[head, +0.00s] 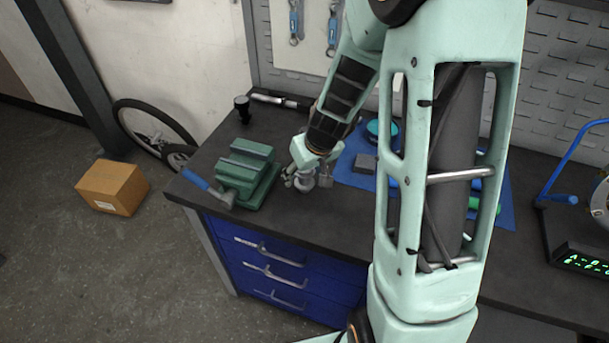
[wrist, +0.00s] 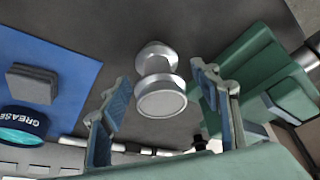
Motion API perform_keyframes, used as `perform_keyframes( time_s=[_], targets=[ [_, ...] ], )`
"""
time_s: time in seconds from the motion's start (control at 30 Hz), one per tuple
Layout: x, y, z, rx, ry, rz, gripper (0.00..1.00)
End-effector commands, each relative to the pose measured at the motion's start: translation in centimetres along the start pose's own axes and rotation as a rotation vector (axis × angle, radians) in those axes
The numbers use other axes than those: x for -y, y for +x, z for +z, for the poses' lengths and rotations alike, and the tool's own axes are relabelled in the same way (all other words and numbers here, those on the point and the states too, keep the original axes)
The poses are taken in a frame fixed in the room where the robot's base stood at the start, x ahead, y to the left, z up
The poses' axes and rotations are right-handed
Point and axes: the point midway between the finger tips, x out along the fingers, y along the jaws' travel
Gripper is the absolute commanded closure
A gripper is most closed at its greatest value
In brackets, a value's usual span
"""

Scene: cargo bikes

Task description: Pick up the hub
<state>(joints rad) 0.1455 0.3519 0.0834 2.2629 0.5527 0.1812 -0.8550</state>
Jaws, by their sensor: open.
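The hub (wrist: 158,85) is a silver spool-shaped metal part with a wide round flange at each end. In the wrist view it lies between and just beyond the two fingers of my gripper (wrist: 160,107). The fingers are apart, one on each side of the hub, with gaps to it. In the head view my gripper (head: 305,178) is low over the dark bench top, and the hub (head: 304,184) shows partly behind the fingers. I cannot tell from there whether they touch it.
A green vise (head: 247,172) stands close left of my gripper, with a blue-handled hammer (head: 207,187) by it. A blue mat (head: 352,143) with a grey block (wrist: 32,83) and a grease tin (wrist: 22,126) lies to the right. The bench front edge is near.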

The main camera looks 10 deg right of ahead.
Motion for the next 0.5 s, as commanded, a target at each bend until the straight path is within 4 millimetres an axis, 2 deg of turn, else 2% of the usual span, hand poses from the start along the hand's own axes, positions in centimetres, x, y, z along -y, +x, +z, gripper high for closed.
perform_keyframes(
  time_s=[0.27, 0.5],
  targets=[
    [-0.01, 0.17, -0.02, -0.001, 0.000, 0.000, 0.43],
    [-0.02, 0.16, 0.00, 0.000, 0.000, 0.000, 0.69]
  ],
)
